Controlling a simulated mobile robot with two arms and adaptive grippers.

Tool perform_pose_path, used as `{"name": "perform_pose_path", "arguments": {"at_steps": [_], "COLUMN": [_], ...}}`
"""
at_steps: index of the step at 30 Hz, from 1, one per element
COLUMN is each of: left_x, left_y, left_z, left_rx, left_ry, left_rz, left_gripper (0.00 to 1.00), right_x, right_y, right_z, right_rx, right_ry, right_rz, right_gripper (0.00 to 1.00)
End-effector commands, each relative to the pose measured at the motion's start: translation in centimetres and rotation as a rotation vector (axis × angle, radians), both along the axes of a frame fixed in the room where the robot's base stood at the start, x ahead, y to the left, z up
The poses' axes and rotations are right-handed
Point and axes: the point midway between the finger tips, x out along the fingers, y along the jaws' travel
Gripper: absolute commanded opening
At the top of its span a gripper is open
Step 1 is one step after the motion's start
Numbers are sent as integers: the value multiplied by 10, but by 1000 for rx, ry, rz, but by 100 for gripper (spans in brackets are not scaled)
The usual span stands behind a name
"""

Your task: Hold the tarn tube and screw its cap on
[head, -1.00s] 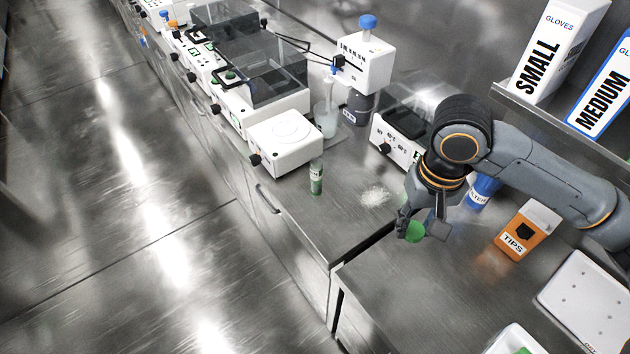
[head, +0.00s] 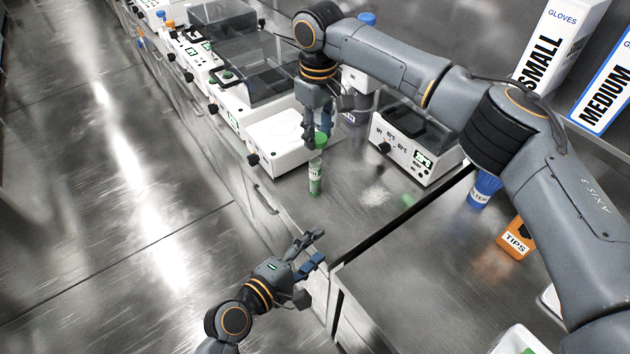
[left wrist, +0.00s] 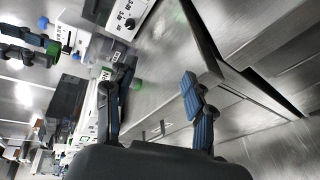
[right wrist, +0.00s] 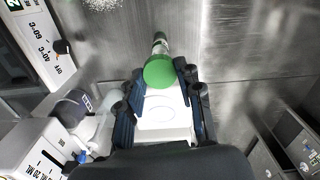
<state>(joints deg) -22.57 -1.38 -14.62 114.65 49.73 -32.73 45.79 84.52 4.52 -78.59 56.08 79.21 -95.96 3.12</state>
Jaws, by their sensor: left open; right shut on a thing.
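The tube (head: 315,178), with green contents and a white label, stands upright on the steel bench in the head view. The label is too small to read. My right gripper (head: 318,132) is shut on the green cap (head: 321,141), right over the tube's top. The right wrist view shows the cap (right wrist: 159,73) between the fingers with the tube (right wrist: 160,42) partly hidden behind it. I cannot tell whether cap and tube touch. My left gripper (head: 318,249) is open and empty at the bench's front edge, apart from the tube.
A white device (head: 280,139) stands just behind the tube. A heater block (head: 412,148) stands to its right, and white powder (head: 374,196) lies between. A blue-capped bottle (head: 483,188) and an orange tips box (head: 515,239) are farther right. A dark gap (head: 410,212) splits the benches.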

Motion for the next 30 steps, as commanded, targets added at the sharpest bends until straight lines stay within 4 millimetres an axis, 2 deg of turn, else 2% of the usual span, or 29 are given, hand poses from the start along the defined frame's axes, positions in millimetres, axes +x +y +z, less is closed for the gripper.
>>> {"name": "perform_pose_path", "arguments": {"at_steps": [3,7,9,13,18,30], "left_x": [23,48,60,75,81,85], "left_y": [-5,0,7,17,22,21], "left_z": [22,39,42,39,35,35], "left_rx": [-306,-671,-868,-1143,-1275,-1277], "left_ry": [71,177,244,348,401,400], "left_rz": [135,294,380,504,567,567], "left_gripper": [54,54,54,54,54,54], "right_x": [2,5,6,8,9,9], "right_y": [2,4,5,6,7,7], "right_z": [2,3,4,5,6,6], "right_rx": [0,1,1,1,1,1], "right_ry": [0,1,1,1,1,1], "right_rz": [8,20,26,36,39,39], "right_gripper": [25,25,25,25,25,25]}}
